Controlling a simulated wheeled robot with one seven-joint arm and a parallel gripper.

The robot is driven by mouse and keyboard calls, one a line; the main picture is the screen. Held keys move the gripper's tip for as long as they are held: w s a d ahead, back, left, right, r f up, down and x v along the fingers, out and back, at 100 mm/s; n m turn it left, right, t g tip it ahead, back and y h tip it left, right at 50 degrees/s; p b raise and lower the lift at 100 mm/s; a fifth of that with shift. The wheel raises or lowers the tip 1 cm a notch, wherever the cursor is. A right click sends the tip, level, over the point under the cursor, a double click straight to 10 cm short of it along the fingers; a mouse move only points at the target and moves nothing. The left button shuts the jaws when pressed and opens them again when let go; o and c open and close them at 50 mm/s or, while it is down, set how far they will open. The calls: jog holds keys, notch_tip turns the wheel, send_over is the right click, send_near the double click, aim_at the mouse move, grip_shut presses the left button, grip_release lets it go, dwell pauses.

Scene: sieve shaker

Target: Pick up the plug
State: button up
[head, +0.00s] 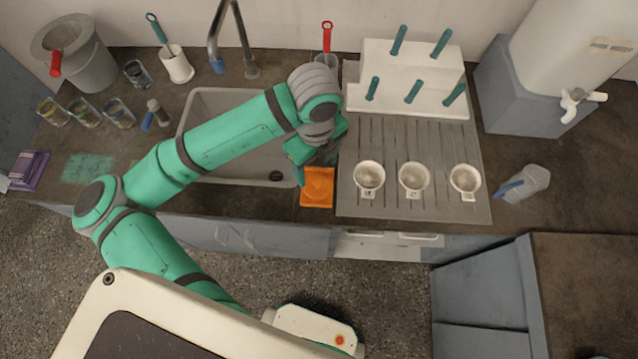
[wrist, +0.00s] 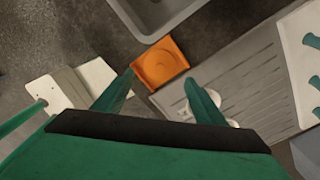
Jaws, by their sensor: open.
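An orange square piece (head: 317,187) lies on the counter between the sink and the drainboard. In the wrist view the orange piece (wrist: 160,63) shows a round ring-like form on its face. I cannot tell whether this round form is the plug, and no other plug is clear in view. My gripper (head: 305,168) is above the orange piece's back left edge in the head view, partly hiding it. In the wrist view my gripper (wrist: 161,77) has its two fingers spread, with the orange piece beyond and between the tips. Nothing is between the fingers.
The sink (head: 240,172) with a dark drain (head: 276,177) is to the left. The grooved drainboard (head: 390,205) on the right holds three white cups (head: 414,178). A white rack (head: 415,96) with teal handles stands behind.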

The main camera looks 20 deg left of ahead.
aim_at(318, 181)
jog(key=shift+s+d+f, duration=0.1)
jog(key=shift+d+f, duration=0.05)
jog(key=shift+f, duration=4.05)
jog(key=c, duration=0.8)
